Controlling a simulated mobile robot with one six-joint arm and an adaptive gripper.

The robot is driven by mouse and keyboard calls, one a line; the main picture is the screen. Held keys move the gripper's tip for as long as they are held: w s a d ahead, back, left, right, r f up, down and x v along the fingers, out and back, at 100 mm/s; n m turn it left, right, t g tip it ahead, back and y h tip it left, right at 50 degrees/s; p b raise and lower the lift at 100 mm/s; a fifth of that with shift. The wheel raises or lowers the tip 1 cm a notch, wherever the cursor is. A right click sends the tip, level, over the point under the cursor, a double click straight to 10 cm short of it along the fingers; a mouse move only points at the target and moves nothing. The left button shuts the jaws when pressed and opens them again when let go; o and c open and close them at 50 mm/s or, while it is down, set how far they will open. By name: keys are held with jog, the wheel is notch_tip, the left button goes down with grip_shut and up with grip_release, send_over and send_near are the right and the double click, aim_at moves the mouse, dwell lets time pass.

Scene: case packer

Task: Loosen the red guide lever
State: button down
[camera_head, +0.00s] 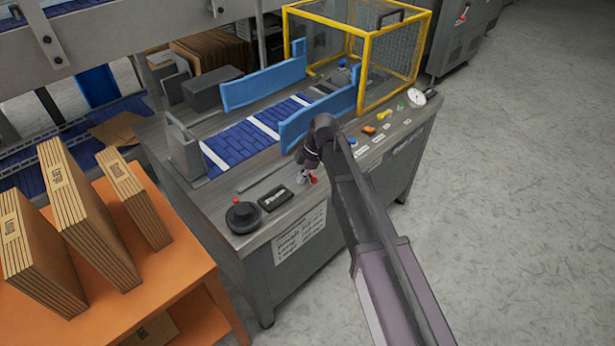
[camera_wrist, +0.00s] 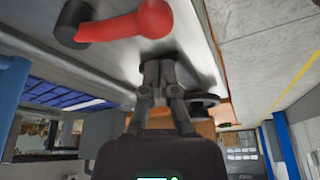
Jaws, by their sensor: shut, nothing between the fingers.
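The red guide lever (camera_wrist: 112,28) is large at the top of the wrist view, with a round red knob at its right end and a dark pivot at its left. In the head view, a small red part of it (camera_head: 313,179) shows on the machine's front panel, just below my arm's end. My gripper (camera_wrist: 159,68) is shut and empty. Its fingertips point toward the panel close to the knob, just below it in the wrist view. I cannot tell whether they touch it. In the head view my arm partly hides this spot.
A black round knob (camera_head: 243,216) and a black display (camera_head: 275,198) lie left of the lever. Blue guide rails (camera_head: 264,82) flank the blue conveyor (camera_head: 240,144). Buttons and a gauge (camera_head: 418,98) line the panel's right, near a yellow-framed guard (camera_head: 366,75). Cartons stand on an orange table (camera_head: 180,270).

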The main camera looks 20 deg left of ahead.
jog(key=shift+s+a+r+p, duration=0.25)
jog(key=shift+s+r+p, duration=0.1)
jog(key=shift+r, duration=0.1)
jog(key=shift+s+a+r+p, duration=0.2)
jog(key=shift+r+p, duration=0.1)
jog(key=shift+r, duration=0.1)
jog(key=shift+w+d+r+p, duration=0.2)
jog(key=shift+w+r+p, duration=0.15)
jog(key=shift+r+p, duration=0.35)
jog(key=shift+w+d+r+p, duration=0.1)
jog(key=shift+d+r+p, duration=0.05)
jog(key=shift+r+p, duration=0.6)
jog(key=p+v, duration=0.5)
jog(key=shift+w+r, duration=0.2)
jog(key=shift+w, duration=0.15)
jog(key=shift+d, duration=0.1)
jog(key=s+d+m+h+p, duration=0.1)
jog(key=s+d+m, duration=0.2)
jog(key=d+m, duration=0.5)
jog(key=s+d+r+m+t+h+p, duration=0.1)
jog(key=s+d+m, duration=0.2)
jog(key=d+m, duration=0.6)
jog(key=s+d+r+m+t+h+p, duration=0.1)
jog(key=s+d+m, duration=0.2)
jog(key=d, duration=2.4)
jog(key=m, duration=0.5)
jog(key=shift+m+p, duration=0.3)
jog(key=shift+a+r, duration=0.1)
